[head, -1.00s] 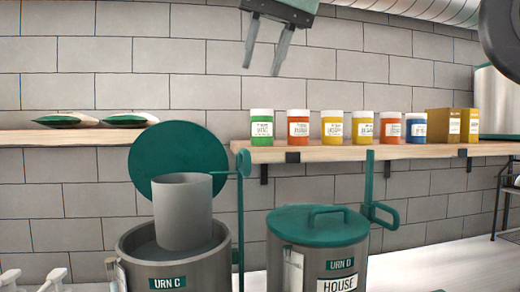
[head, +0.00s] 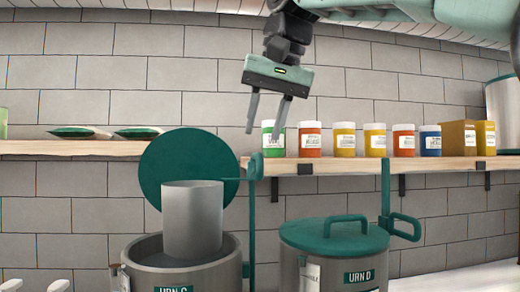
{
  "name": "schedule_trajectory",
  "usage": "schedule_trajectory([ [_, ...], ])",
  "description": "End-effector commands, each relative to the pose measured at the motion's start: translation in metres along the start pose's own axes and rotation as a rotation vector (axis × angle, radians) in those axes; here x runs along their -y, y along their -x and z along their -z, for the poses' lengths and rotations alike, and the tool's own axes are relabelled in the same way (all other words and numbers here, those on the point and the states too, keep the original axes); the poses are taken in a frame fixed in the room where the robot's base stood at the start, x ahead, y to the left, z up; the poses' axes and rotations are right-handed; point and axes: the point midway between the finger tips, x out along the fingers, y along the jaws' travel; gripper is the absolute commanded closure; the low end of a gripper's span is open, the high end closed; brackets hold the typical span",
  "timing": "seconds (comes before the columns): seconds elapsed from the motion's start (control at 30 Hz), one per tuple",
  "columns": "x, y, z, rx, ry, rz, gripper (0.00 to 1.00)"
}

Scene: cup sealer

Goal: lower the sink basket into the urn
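Urn C (head: 184,278) stands at the lower left, cut off by the bottom edge, with its round green lid (head: 165,170) swung up behind it. A plain grey cylinder (head: 192,220), which looks like the sink basket, stands upright in the urn's mouth with most of its height above the rim. How it is supported inside is hard to tell. My gripper (head: 263,136) hangs above and to the right of the cylinder, in front of the wall and shelf. Its two fingers are apart, with nothing between them.
Urn D (head: 310,273) stands to the right with its green lid (head: 335,236) closed. A green post and bracket (head: 252,215) rise between the urns. A wooden shelf (head: 350,166) behind holds several jars and yellow boxes. Bags lie on the left shelf (head: 70,147).

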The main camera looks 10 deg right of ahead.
Motion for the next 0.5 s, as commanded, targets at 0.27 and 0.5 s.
schedule_trajectory([
  [0.27,0.0,-0.034,-0.001,0.001,0.002,0.0,0.66],
  [0.5,0.0,-0.039,0.0,-0.001,0.002,0.0,0.66],
])
